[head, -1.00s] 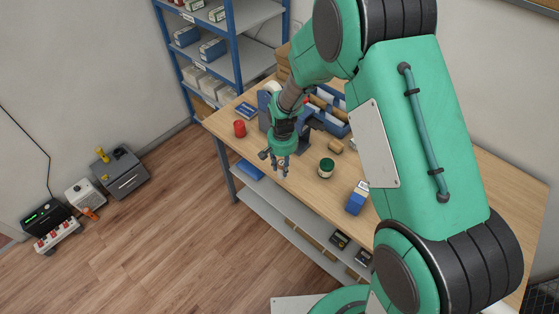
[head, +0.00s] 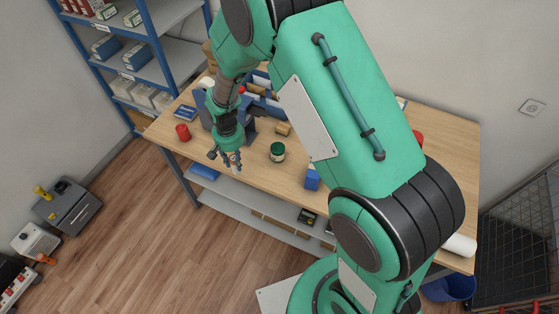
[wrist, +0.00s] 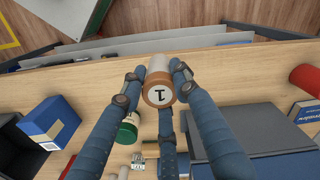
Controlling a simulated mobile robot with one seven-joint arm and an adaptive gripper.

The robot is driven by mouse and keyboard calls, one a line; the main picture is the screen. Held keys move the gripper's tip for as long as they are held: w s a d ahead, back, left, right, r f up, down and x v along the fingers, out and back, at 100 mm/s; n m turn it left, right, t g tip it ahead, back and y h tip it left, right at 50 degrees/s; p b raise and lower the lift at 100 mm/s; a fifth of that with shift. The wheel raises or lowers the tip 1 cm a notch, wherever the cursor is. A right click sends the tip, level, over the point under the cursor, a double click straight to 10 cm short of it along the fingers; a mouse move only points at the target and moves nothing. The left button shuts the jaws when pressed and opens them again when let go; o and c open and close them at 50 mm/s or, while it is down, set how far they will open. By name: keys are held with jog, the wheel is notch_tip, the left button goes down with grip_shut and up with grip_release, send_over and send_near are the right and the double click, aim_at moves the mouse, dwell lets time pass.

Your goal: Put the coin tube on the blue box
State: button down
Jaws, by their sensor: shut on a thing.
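My gripper (head: 232,162) is shut on the coin tube (wrist: 159,88), a pale cylinder with a copper-coloured end marked "1". The wrist view shows it between my blue-grey fingers. In the head view my fingers mostly hide it, near the front edge of the table. The blue box (head: 313,178) stands near the same edge, to the right of my gripper and apart from it. In the wrist view the blue box (wrist: 62,118) is at the left, with a white label on one side.
A green-lidded jar (head: 277,152) stands between my gripper and the blue box. A small tan block (head: 283,129) lies behind it. A red cylinder (head: 183,132) and a blue booklet (head: 185,113) are at the left of the wooden table (head: 222,181). A blue shelf rack (head: 147,62) stands behind.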

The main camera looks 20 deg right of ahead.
jog(key=shift+d, duration=0.1)
jog(key=s+d+r, duration=0.3)
jog(key=s+d, duration=0.5)
jog(key=s, duration=0.1)
jog(key=s+d+r, duration=0.3)
jog(key=s+d, duration=0.5)
jog(key=s, duration=0.1)
jog(key=s+d+r, duration=0.3)
jog(key=s+d, duration=0.5)
jog(key=s, duration=0.1)
jog(key=shift+d+r+n, duration=0.25)
jog(key=shift+r+n, duration=0.15)
send_near(314, 174)
jog(key=shift+w+d+r, duration=0.2)
jog(key=shift+w+d, duration=0.25)
jog(key=shift+w, duration=0.2)
jog(key=shift+w+d+r, duration=0.15)
jog(key=shift+w+d, duration=0.3)
jog(key=shift+w, duration=0.15)
jog(key=shift+f, duration=1.75)
